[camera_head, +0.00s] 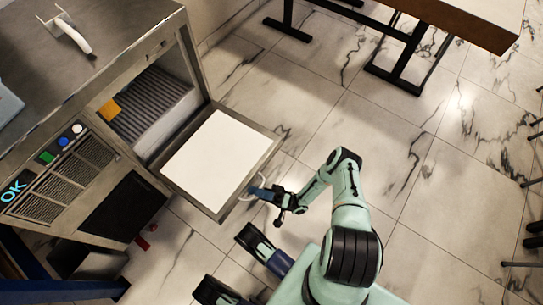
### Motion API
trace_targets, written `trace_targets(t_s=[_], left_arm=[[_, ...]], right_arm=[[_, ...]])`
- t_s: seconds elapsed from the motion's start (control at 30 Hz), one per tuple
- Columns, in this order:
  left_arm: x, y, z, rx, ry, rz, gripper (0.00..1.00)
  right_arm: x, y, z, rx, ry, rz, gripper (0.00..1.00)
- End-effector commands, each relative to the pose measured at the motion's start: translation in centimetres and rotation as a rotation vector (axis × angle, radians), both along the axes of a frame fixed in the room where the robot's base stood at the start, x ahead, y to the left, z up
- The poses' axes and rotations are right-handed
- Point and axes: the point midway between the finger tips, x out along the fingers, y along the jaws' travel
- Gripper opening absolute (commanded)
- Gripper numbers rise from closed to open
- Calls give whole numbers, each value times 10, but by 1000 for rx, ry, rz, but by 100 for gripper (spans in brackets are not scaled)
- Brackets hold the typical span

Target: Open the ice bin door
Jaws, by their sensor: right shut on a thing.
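The ice bin is a steel machine (130,60) at the left. Its door (221,155) stands wide open, swung out from the front, with its white inner panel facing up. The bin's opening (160,105) shows a dark ribbed inside and an orange item (109,110) near its left edge. A pale curved handle (262,181) is at the door's outer right edge. My right gripper (262,193) is shut on the handle; its fingertips are small in view and partly cover it. My left gripper is not in view.
A white scoop (72,35) lies on top of the machine. Lit buttons and an OK display (12,190) are on its front. A table (460,20) stands at the top right, with stool legs at the right edge. The marble floor (400,150) between is clear.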

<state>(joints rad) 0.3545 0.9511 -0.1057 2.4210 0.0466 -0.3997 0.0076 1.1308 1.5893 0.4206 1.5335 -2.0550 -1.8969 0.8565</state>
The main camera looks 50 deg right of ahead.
Motion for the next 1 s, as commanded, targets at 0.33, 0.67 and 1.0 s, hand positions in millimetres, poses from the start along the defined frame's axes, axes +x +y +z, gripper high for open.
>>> trace_targets(t_s=[0.33,0.67,1.0], left_arm=[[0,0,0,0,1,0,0],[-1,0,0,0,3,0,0],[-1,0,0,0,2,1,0]], right_arm=[[-46,-36,-55,-2,1,-20,22],[-72,-52,-83,2,-7,-3,22],[-76,-54,-87,1,-5,2,22]])
